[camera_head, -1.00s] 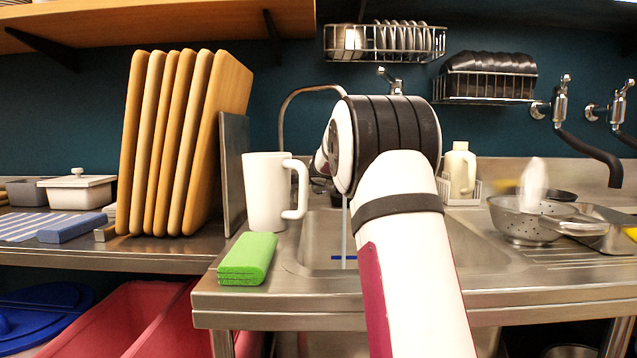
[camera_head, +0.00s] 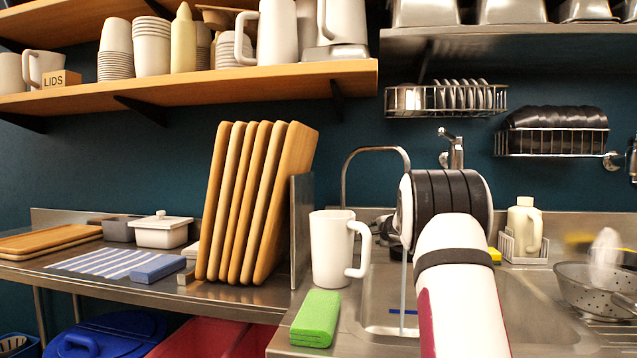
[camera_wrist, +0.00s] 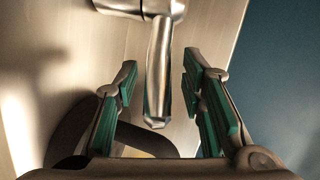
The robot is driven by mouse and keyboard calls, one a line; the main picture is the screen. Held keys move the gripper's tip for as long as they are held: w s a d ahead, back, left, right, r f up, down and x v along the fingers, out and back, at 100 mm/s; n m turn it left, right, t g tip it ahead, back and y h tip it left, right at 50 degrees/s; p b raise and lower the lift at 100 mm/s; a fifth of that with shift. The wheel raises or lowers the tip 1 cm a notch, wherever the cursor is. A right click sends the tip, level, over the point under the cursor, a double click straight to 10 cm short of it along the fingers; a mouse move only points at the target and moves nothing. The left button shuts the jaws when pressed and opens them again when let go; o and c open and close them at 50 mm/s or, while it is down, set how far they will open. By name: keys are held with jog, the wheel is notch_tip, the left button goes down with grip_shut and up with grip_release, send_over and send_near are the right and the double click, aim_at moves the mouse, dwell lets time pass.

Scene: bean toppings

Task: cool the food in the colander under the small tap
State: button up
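The metal colander (camera_head: 572,290) stands at the right edge of the head view, cut off by the frame. A pale, wispy shape rises above it, and I cannot make out the food inside. An arched tap (camera_head: 376,151) stands behind the sink, its end partly hidden by my arm. A thin pale streak (camera_head: 403,290) like running water drops into the sink. In the wrist view, a metal tap part (camera_wrist: 158,70) lies between the fingers of my gripper (camera_wrist: 160,88), which is open with gaps on both sides. My gripper is hidden behind my arm in the head view.
A white jug (camera_head: 331,250) and a green block (camera_head: 316,318) stand left of the sink (camera_head: 535,310). Upright boards (camera_head: 255,205) stand farther left. A cream bottle (camera_head: 522,225) is behind the sink. A wire rack (camera_head: 550,140) hangs above.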

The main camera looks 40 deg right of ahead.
jog(key=shift+w+d+r+n+t+y+p, duration=0.15)
jog(key=shift+n+y+p, duration=0.15)
jog(key=shift+p, duration=0.6)
jog(key=shift+d+n+t+y+p, duration=0.1)
jog(key=shift+n+t+y+p, duration=0.15)
jog(key=shift+p, duration=0.6)
jog(key=n+y+p, duration=0.1)
jog(key=p, duration=0.3)
jog(key=shift+w+d, duration=0.2)
jog(key=y+p, duration=0.1)
jog(key=p, duration=0.2)
jog(key=shift+d+n+t, duration=0.15)
jog(key=shift+n+t, duration=0.2)
jog(key=shift+t, duration=0.05)
jog(key=a+b+v, duration=0.1)
jog(key=v, duration=1.3)
jog(key=s+a+r+n+g+y+p, duration=0.1)
jog(key=a+r+n, duration=0.4)
jog(key=a, duration=0.8)
jog(key=s+a+r+n+g+y+p, duration=0.1)
jog(key=a+r+n+y+p, duration=0.2)
jog(key=a, duration=1)
jog(key=shift+a+r+n+y, duration=0.3)
jog(key=shift+r+n+y, duration=0.75)
jog(key=shift+r, duration=0.55)
jog(key=shift+s, duration=0.1)
